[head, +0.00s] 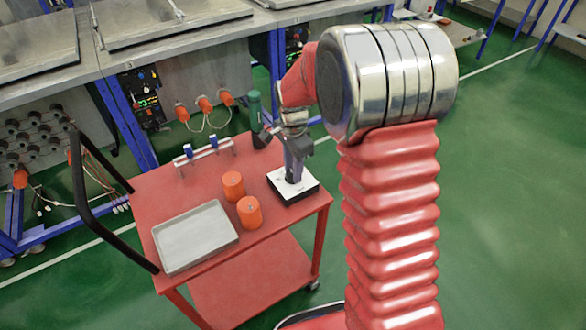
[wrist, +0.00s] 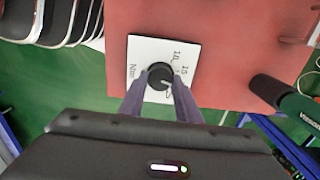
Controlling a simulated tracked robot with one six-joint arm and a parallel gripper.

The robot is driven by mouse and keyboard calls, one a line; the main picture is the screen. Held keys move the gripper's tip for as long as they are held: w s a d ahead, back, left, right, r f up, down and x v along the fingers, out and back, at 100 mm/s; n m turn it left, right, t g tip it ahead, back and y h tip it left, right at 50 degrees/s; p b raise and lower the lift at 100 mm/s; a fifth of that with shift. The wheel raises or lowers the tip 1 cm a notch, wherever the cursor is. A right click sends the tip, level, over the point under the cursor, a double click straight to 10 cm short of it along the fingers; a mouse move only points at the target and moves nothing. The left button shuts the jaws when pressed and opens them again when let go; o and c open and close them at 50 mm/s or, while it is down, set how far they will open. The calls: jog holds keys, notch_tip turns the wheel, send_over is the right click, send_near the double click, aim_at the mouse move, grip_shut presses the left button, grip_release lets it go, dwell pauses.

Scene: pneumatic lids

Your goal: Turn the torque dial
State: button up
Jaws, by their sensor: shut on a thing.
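The torque dial (wrist: 160,77) is a round black knob with a pale pointer mark on a white plate with printed numbers and "Nm". In the wrist view its pointer faces the lower right. In the head view the plate (head: 304,184) tops a dark box near the right end of the red cart, and the fingers hide the knob. My gripper (head: 293,176) points down from above. In the wrist view my gripper (wrist: 159,82) has one finger on each side of the dial, shut on it.
The red cart (head: 200,165) also carries a grey tray (head: 195,237), two orange cylinders (head: 233,185), a small rack with blue-topped items (head: 204,152) and a green tool (head: 256,118) behind the dial box. A black handle (head: 85,215) rises at the cart's left. Benches stand behind.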

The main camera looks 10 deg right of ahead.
jog(key=shift+a+m, duration=0.1)
jog(key=shift+m, duration=0.4)
jog(key=o, duration=1.1)
jog(key=shift+c, duration=0.2)
jog(key=shift+r, duration=0.1)
notch_tip(320, 180, up, 14)
jog(key=shift+f, duration=0.25)
